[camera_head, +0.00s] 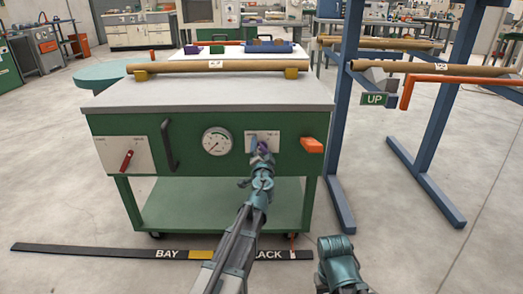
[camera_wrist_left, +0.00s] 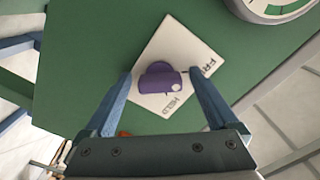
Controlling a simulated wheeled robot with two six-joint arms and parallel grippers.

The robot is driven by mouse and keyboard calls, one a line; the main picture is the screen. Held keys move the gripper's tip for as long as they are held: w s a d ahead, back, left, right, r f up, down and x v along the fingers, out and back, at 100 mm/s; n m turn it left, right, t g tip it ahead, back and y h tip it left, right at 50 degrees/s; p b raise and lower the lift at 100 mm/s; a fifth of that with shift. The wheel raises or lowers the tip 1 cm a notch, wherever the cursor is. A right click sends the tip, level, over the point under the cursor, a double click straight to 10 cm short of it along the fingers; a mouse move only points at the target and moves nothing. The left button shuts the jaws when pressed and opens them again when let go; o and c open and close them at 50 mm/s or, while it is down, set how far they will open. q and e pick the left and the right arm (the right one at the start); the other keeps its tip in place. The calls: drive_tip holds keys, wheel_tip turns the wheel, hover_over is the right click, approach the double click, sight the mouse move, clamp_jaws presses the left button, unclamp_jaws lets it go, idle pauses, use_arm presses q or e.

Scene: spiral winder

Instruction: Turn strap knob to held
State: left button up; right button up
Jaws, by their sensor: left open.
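The purple strap knob (camera_head: 262,147) is on a white label plate (camera_head: 277,134) on the front of the green cart. In the left wrist view the knob (camera_wrist_left: 157,79) lies between the two blue fingers of my open left gripper (camera_wrist_left: 159,76), with a gap visible on each side. Whether the fingertips reach the knob's depth is unclear. The plate (camera_wrist_left: 150,53) carries a partly hidden word starting "FR" and the word "HELD". A small white mark shows at the knob's lower right.
A pressure gauge (camera_head: 217,141) sits left of the plate, an orange block (camera_head: 312,145) right of it. A black handle (camera_head: 169,146) and red lever (camera_head: 127,160) are further left. A brown tube (camera_head: 217,66) rests on the cart top. A blue rack (camera_head: 349,110) stands at right.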

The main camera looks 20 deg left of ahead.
use_arm(q)
drive_tip(key=c, duration=1.4)
drive_tip(key=shift+o, duration=0.2)
drive_tip(key=shift+m, duration=0.4)
drive_tip(key=m, duration=0.7)
drive_tip(key=shift+m, duration=0.3)
drive_tip(key=m, duration=0.3)
drive_tip(key=shift+m, duration=2.2)
drive_tip(key=shift+s+d, duration=0.1)
